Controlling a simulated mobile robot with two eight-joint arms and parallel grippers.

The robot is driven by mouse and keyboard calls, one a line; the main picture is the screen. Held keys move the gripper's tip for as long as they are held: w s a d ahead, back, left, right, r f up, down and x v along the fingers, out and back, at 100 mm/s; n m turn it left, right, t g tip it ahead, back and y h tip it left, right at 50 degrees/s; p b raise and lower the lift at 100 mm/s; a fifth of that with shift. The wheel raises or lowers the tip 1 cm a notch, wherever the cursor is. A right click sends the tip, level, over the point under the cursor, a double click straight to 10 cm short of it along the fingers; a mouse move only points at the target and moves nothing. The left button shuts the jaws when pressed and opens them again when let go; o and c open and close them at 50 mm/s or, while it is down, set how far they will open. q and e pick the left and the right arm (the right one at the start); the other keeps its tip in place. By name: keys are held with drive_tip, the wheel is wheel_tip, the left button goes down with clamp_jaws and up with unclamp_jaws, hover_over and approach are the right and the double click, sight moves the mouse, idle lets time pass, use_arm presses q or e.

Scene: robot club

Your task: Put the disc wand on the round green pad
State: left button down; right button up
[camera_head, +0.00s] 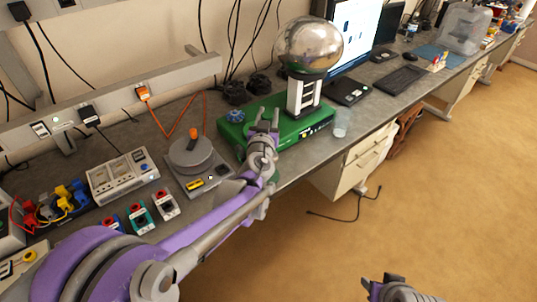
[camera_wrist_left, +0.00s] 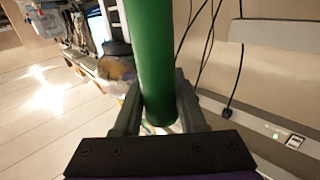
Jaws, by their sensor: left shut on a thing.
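My left gripper (camera_head: 264,121) is over the bench, in front of a green box (camera_head: 312,123). In the left wrist view, the left gripper (camera_wrist_left: 160,118) is shut on a thick green rod (camera_wrist_left: 150,55), which I take to be the disc wand. Its lower end is between the fingers and the rod runs out of the top of the picture. No disc shows on it, and I cannot make out the rod against the green box in the head view. I cannot make out a round green pad. My right gripper (camera_head: 385,288) is partly in view at the bottom edge, over the floor.
A grey disc with an orange knob (camera_head: 191,156) is left of my gripper. Instruments (camera_head: 123,175) and cables crowd the left.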

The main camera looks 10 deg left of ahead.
use_arm(q)
drive_tip(key=f, duration=0.3)
drive_tip(key=f+b, duration=0.1)
drive_tip(key=f, duration=0.1)
drive_tip(key=shift+s, duration=0.25)
drive_tip(key=f, duration=0.2)
drive_tip(key=f+b, duration=0.1)
drive_tip(key=shift+w+f, duration=0.2)
drive_tip(key=shift+f, duration=0.15)
drive_tip(key=shift+s+r, duration=0.1)
drive_tip(key=shift+r, duration=0.1)
drive_tip(key=shift+f, duration=0.1)
use_arm(e)
drive_tip(key=f, duration=0.1)
drive_tip(key=s+f, duration=0.1)
drive_tip(key=f, duration=0.1)
drive_tip(key=shift+s+f, duration=0.1)
drive_tip(key=shift+s, duration=0.2)
use_arm(q)
drive_tip(key=shift+c, duration=2.4)
unclamp_jaws()
drive_tip(key=shift+f, duration=0.1)
use_arm(e)
drive_tip(key=shift+f, duration=0.1)
